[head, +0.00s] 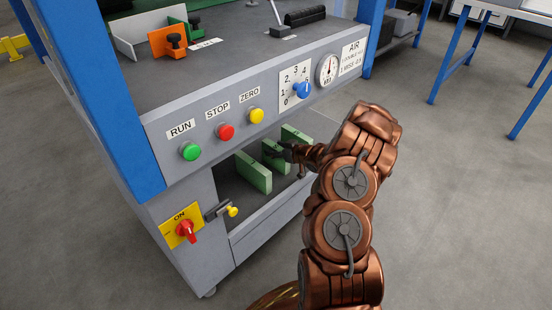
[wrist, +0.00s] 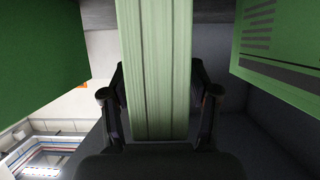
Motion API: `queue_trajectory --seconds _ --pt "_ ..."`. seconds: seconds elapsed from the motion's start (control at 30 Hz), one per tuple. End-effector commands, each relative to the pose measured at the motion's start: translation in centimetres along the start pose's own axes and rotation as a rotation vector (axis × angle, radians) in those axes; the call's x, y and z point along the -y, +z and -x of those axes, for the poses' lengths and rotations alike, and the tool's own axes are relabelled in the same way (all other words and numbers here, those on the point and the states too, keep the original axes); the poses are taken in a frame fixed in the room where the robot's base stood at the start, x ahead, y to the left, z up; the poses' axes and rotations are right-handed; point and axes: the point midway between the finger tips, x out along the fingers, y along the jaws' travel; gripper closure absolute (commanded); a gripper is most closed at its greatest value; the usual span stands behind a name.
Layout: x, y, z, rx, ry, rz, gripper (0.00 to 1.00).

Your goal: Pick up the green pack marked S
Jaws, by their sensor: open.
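Green packs stand on edge in the open bay under the control panel: a near one (head: 253,173), a middle one (head: 273,160) partly behind my gripper, and a far one (head: 297,136). My gripper (head: 284,153) reaches into the bay from the right. In the wrist view, the open fingers of my gripper (wrist: 160,93) stand on either side of the layered edge of a pale green pack (wrist: 158,45). I cannot tell whether they touch it. A dark green face (wrist: 40,50) is at left and a printed green pack (wrist: 280,40) at right. No letter S is readable.
The bay is framed by the grey machine front (head: 185,225) and a lower panel (head: 262,235). Above it are the green button (head: 190,151), red button (head: 226,132) and blue knob (head: 303,90). A red switch (head: 187,231) sits at left. Neighbouring packs leave narrow gaps.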

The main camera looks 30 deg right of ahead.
Motion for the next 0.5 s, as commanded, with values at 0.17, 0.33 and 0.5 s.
queue_trajectory --seconds 0.17,0.33,0.5 --pt "0.01 -0.01 0.03 0.0 0.0 0.0 0.45" --pt "0.01 0.01 0.04 0.0 0.0 -0.001 0.62" --pt "0.01 0.01 0.04 0.0 0.0 -0.001 0.8"
